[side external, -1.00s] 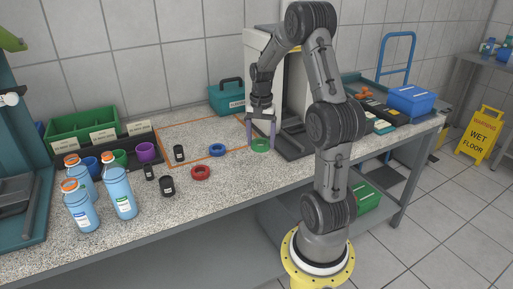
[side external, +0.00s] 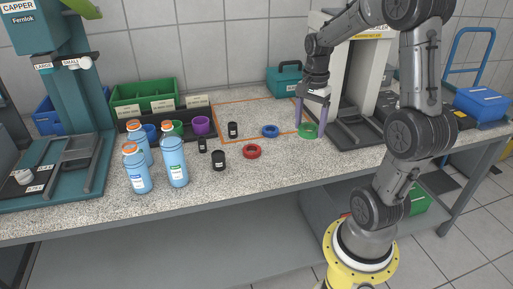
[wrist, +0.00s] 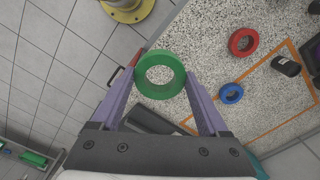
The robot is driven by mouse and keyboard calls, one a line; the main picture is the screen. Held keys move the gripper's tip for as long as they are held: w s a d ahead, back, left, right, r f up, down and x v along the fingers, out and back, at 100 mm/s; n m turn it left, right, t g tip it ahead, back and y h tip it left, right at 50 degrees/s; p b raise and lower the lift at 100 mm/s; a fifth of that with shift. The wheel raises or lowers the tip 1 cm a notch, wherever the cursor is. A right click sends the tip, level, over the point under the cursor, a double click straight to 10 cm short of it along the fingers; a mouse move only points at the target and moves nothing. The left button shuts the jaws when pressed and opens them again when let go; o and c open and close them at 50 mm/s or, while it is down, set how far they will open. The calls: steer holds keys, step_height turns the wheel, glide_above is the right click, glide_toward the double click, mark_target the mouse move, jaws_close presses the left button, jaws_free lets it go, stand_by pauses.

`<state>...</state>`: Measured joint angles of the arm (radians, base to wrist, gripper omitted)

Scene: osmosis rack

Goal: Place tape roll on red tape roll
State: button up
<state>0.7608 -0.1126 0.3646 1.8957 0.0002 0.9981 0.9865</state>
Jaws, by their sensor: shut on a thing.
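A green tape roll (side external: 308,135) is held between the two purple fingers of my gripper (side external: 312,124), at the right part of the bench by the machine's dark base. In the wrist view the green roll (wrist: 160,94) lies flat between the fingertips (wrist: 160,75), its hole facing the camera. I cannot tell whether it touches the bench or is slightly above it. A red tape roll (side external: 252,157) lies flat on the speckled bench, to the left and nearer the front edge. It also shows in the wrist view at upper right (wrist: 235,50).
A blue tape roll (side external: 271,136) lies between the green and red rolls, slightly farther back. Black containers (side external: 218,161) stand left of the red roll, with blue bottles (side external: 174,160) beyond. An orange outline (side external: 218,123) marks mostly bare bench behind the rolls.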

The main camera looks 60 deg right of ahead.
steer(key=w+a+n, duration=0.2)
steer(key=w+a, duration=0.4)
steer(key=w, duration=0.1)
glide_above(252, 149)
step_height(252, 149, down, 9)
steer(key=shift+f, duration=0.1)
steer(key=shift+w+f, duration=0.1)
steer(key=shift+f, duration=1.5)
steer(key=shift+f, duration=0.2)
steer(key=o, duration=1.2)
steer(key=shift+r, duration=0.15)
